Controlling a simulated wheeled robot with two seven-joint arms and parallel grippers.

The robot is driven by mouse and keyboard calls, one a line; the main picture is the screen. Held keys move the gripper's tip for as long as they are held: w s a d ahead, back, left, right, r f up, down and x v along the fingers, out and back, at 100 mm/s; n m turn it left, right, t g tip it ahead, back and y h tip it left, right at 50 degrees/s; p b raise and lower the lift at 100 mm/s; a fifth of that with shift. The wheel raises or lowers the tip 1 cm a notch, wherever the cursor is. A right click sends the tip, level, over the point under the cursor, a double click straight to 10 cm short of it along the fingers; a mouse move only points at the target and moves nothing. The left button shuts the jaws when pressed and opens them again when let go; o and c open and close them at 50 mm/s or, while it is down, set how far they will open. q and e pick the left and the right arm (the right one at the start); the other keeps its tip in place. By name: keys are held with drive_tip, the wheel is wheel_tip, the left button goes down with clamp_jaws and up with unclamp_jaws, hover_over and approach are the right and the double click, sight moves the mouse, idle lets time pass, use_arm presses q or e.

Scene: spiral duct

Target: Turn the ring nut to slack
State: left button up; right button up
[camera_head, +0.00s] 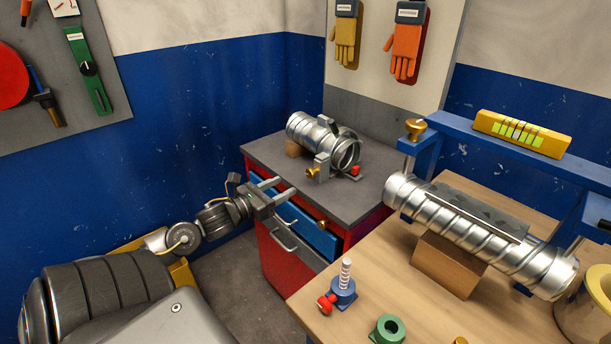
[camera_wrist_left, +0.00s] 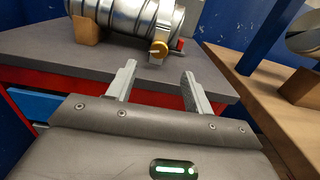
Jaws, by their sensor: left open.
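My left gripper (camera_head: 284,188) is open and empty in front of the grey-topped cabinet. In the left wrist view its two fingers (camera_wrist_left: 158,70) stand apart, pointing at the cabinet top. Ahead of them a ribbed metal spiral duct (camera_head: 315,136) lies on the cabinet, with a clamp around its near end. The clamp carries a brass knurled knob (camera_head: 312,173), which also shows beyond the fingers in the left wrist view (camera_wrist_left: 159,48), apart from them. A green ring-shaped nut (camera_head: 389,328) lies on the wooden table. I cannot tell which part is the task's ring nut.
The cabinet (camera_head: 283,259) has a blue drawer and handles below its top. On the wooden table (camera_head: 410,312) a longer duct (camera_head: 481,236) rests on a wooden block. A blue fitting with a threaded stud (camera_head: 343,290) stands at the table's near left. A blue frame rises behind.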

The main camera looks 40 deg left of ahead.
sight(308, 173)
use_arm(q)
drive_tip(key=w, duration=0.3)
drive_tip(key=w+b, duration=0.1)
drive_tip(key=w, duration=0.2)
drive_tip(key=w+b, duration=0.1)
drive_tip(key=w, duration=0.1)
drive_tip(key=shift+w+d, duration=0.35)
drive_tip(key=shift+w, duration=0.65)
use_arm(e)
drive_tip(key=shift+w+d+f, duration=0.2)
drive_tip(key=shift+d+f, duration=0.1)
drive_tip(key=shift+f, duration=0.2)
drive_tip(key=shift+w+d+f, duration=0.15)
drive_tip(key=shift+d+f, duration=0.1)
drive_tip(key=shift+f, duration=0.2)
use_arm(q)
drive_tip(key=shift+d, duration=0.1)
drive_tip(key=c, duration=1)
use_arm(e)
drive_tip(key=shift+s+d, duration=0.1)
use_arm(q)
drive_tip(key=shift+n, duration=0.3)
